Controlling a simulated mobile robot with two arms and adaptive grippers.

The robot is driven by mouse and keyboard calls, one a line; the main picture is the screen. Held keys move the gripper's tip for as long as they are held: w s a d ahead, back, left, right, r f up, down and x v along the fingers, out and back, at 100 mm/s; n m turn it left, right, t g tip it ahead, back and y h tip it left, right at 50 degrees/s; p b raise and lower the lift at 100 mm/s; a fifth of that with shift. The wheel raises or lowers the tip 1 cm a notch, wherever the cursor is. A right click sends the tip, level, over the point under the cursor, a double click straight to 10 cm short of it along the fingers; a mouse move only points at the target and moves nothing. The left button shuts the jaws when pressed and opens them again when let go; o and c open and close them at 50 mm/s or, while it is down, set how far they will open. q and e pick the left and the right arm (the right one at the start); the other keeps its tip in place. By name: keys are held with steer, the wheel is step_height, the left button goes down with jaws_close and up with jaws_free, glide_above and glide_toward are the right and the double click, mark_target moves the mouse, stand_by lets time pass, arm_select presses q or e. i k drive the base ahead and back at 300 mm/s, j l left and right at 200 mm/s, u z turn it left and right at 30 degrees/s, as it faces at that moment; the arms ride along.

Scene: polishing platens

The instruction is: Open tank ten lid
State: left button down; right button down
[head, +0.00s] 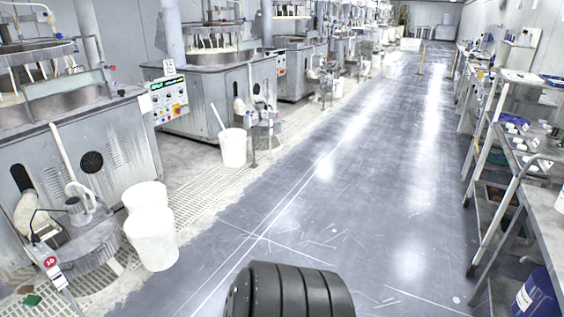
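A red round sign marked 10 (50,262) is on a post at the lower left. Just behind it stands a low round grey tank (92,255) with a small motor or pump (76,208) on its top. A pale, curved piece (30,214) stands upright at the tank's left side; I cannot tell whether it is part of the lid. The sign and post partly cover the tank's left side. Neither of my grippers is in view.
White buckets (152,240) stand right of the tank, and another white bucket (233,148) stands farther back. Polishing machines (200,105) line the left side. Shelves and a bench (548,212) line the right. The grey floor aisle (340,190) between is clear.

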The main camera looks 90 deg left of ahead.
mark_target(90, 240)
steer(key=u, duration=4.3)
steer(key=i+l, duration=0.15)
steer(key=i, duration=0.15)
steer(key=i+l, duration=0.15)
steer(key=i, duration=0.1)
